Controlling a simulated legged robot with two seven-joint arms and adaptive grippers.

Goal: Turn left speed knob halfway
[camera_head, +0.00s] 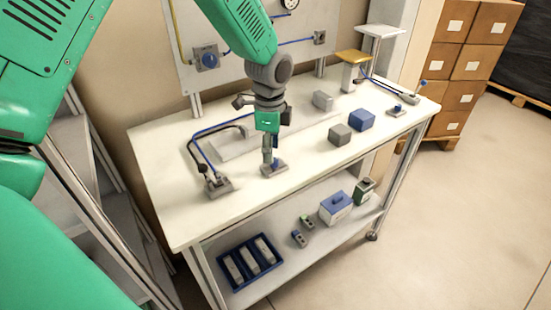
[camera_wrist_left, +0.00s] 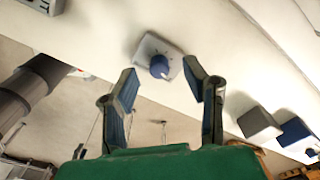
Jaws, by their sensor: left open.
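The left speed knob is a blue knob on a small light-grey square base (camera_head: 275,168) on the white table. It shows clearly in the left wrist view as a round blue knob (camera_wrist_left: 159,67) with marks on the base around it. My left gripper (camera_head: 270,153) points down at it from above and hides part of it in the head view. In the left wrist view the two fingers (camera_wrist_left: 161,80) are spread, with the knob seen between and just beyond their tips. I cannot tell whether either finger touches it. My right gripper is in neither view.
A similar small base with blue (camera_head: 397,110) sits at the table's right. A lever-like device (camera_head: 218,186) with cables stands left of the gripper. Grey (camera_head: 340,135) and blue (camera_head: 362,120) blocks lie to the right. A panel (camera_head: 205,85) stands behind. The table's front middle is clear.

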